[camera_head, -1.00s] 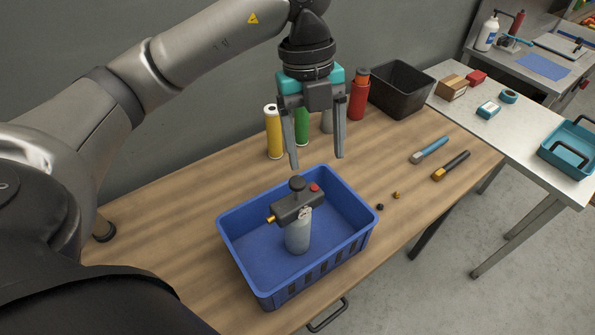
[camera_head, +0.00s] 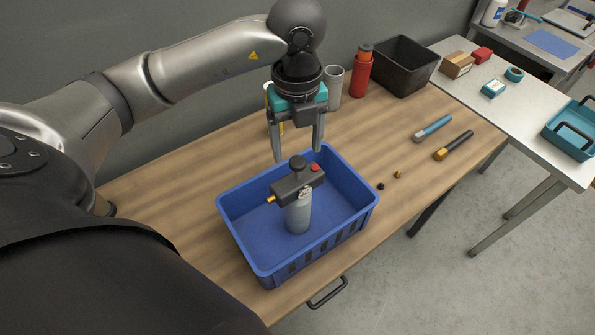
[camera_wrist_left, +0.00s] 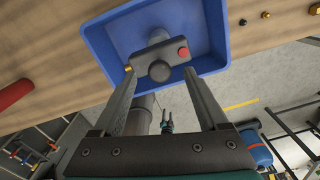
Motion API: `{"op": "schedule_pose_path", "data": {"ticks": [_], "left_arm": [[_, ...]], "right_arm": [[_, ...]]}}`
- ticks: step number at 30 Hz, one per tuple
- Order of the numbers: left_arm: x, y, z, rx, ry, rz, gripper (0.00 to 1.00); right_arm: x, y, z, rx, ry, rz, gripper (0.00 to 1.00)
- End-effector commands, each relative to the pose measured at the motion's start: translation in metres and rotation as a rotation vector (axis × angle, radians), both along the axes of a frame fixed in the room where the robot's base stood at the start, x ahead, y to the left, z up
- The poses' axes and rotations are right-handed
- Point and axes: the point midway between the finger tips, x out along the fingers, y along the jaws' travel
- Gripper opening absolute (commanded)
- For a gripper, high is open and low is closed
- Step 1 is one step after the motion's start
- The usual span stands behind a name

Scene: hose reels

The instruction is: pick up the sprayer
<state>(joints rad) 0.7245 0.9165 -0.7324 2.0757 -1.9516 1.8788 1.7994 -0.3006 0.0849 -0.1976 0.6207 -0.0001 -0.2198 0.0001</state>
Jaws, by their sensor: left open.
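The sprayer (camera_head: 298,212) stands upright in the blue crate (camera_head: 248,251). It has a pale grey bottle, a dark head with a round black knob, a red button and a brass nozzle pointing left. My left gripper (camera_head: 297,158) is open and empty, its fingers pointing down just above and behind the sprayer's head. In the left wrist view the sprayer's head (camera_wrist_left: 158,58) shows just beyond and between the two open fingertips (camera_wrist_left: 161,75), inside the crate (camera_wrist_left: 98,38). My right gripper is not in view.
A red bottle (camera_head: 358,74), a grey cup (camera_head: 333,88) and a black bin (camera_head: 409,66) stand at the back of the wooden table. The crate's walls surround the sprayer.

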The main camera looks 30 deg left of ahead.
Motion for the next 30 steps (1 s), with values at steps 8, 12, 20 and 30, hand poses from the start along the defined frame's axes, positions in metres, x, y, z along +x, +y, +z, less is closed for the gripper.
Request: {"op": "schedule_pose_path", "data": {"ticks": [8,12,20,30], "left_arm": [[-0.004,-0.002,-0.035,0.001,0.006,0.0,0.76],[-0.004,-0.002,-0.049,0.0,0.004,0.0,0.76],[-0.003,-0.002,-0.052,0.0,0.001,-0.001,0.76],[-0.003,-0.002,-0.051,0.0,0.001,-0.001,0.38]], "right_arm": [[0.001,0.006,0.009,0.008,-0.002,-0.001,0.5],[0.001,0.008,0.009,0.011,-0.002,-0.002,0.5],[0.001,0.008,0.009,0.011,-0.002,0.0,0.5],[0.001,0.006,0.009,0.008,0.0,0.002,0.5]]}}
